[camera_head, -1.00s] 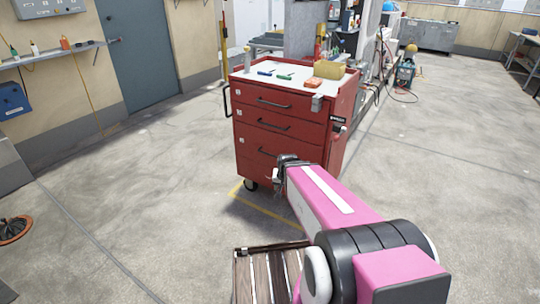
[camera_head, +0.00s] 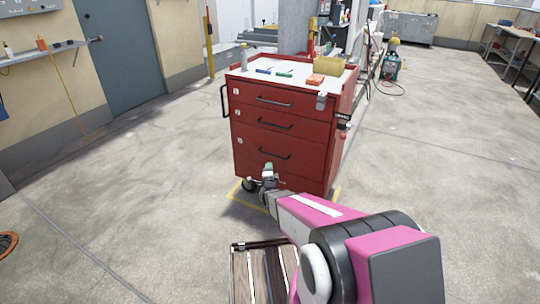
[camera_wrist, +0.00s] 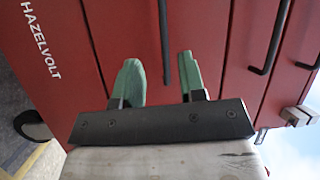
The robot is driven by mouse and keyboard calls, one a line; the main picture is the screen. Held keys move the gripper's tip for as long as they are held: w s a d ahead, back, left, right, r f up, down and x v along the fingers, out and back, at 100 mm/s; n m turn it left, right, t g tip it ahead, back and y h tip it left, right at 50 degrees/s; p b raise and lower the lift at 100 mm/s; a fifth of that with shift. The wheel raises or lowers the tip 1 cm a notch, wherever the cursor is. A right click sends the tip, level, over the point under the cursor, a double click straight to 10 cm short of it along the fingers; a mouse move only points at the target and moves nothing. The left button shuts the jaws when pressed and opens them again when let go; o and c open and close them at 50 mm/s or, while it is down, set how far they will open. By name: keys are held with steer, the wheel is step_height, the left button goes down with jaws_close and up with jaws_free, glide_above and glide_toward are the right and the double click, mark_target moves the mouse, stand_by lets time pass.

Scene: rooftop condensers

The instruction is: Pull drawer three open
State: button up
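The red tool cabinet (camera_head: 310,150) stands ahead, with its drawers shut. Drawer three (camera_head: 310,165) is the tall lowest one, under two shallower drawers. Its black bar handle (camera_head: 275,154) is visible. My gripper (camera_head: 268,170) is in front of drawer three's lower left part, just below the handle in the picture. In the wrist view its green fingers (camera_wrist: 162,75) are apart and empty. There the drawer three handle (camera_wrist: 165,40) runs lengthwise in the gap between them. I cannot tell whether the handle is between the fingers in depth.
A caster (camera_head: 249,185) shows below.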

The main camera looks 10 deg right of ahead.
steer(key=shift+w+d+f+m+t+h, duration=0.1)
steer(key=shift+w+f+m+t+h, duration=0.1)
steer(key=shift+m+t+h, duration=0.3)
steer(key=x, duration=1)
steer(key=shift+w+d, duration=0.1)
steer(key=shift+w, duration=0.2)
steer(key=shift+s, duration=0.1)
jaws_close()
